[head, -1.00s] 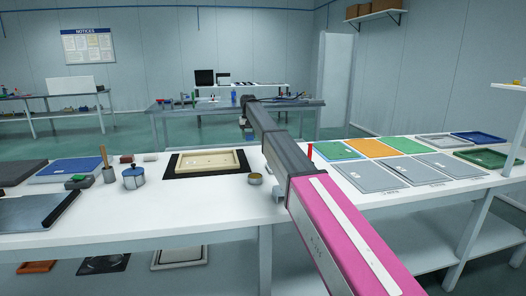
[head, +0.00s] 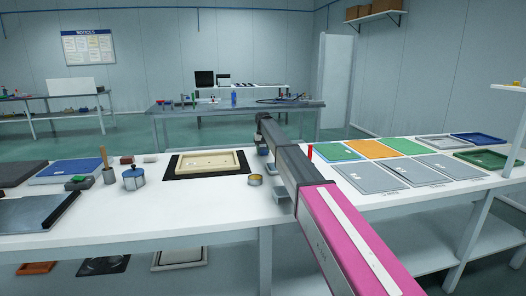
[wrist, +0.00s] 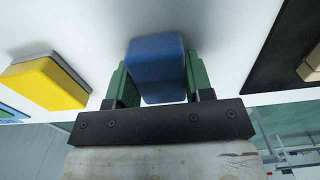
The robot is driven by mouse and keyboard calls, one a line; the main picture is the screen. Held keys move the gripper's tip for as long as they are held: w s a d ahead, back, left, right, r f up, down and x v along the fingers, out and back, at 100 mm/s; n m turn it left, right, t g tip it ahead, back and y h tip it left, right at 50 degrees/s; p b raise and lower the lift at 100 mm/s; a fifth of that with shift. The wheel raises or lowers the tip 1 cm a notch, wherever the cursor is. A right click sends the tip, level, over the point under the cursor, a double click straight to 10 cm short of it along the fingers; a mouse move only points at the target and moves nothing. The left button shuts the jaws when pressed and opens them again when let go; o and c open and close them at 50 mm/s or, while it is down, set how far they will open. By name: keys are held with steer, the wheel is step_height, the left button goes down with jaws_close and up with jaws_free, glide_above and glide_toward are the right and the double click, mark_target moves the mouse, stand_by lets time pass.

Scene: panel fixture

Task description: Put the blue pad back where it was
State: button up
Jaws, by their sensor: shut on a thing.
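The blue pad (wrist: 157,62) is a block with rounded edges, held between the two green fingers of my gripper (wrist: 155,84) in the wrist view. The fingers are shut on its sides. White tabletop shows behind it, and I cannot tell whether the pad touches the table.
A yellow block with a grey layer (wrist: 47,82) lies beside the pad in the wrist view. A cream tray (head: 208,162) sits on a black mat (head: 178,173). Coloured panels (head: 365,149) lie at the right.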

mark_target(263, 148)
steer(key=shift+f, duration=0.15)
steer(key=o, duration=0.9)
step_height(263, 148, up, 12)
steer(key=shift+r, duration=0.25)
